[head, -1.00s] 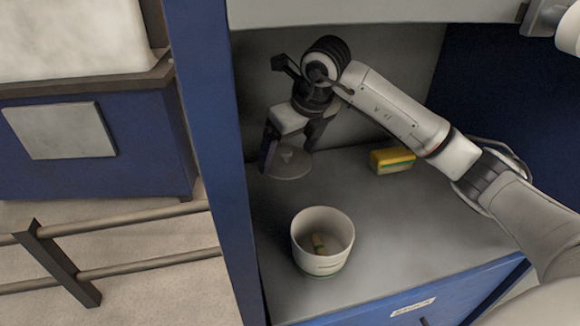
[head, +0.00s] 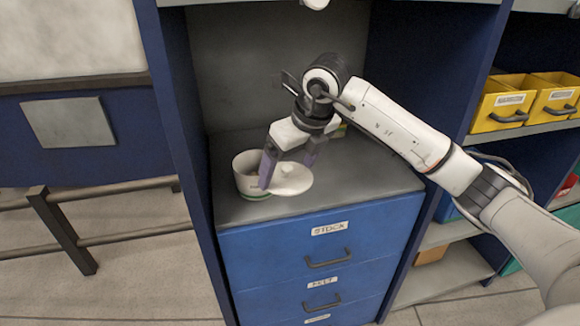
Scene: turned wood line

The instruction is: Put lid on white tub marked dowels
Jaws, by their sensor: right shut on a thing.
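The white tub (head: 243,177) stands upright on the grey shelf at the left, with a green band at its base. Marks on its front are too small to read. My right gripper (head: 287,172) is shut on the round white lid (head: 297,184), with its fingers either side of the knob. The lid overlaps the tub's right side in the head view. The tub's left rim and part of its opening show, so the lid does not cover it. Whether lid and tub touch, I cannot tell. My left gripper is not in view.
The grey shelf (head: 375,180) is clear to the right of the lid. A yellow-green block (head: 341,131) is mostly hidden behind my right gripper. A blue upright (head: 178,110) bounds the shelf at left. Blue drawers (head: 275,255) lie below; yellow bins (head: 500,104) stand at right.

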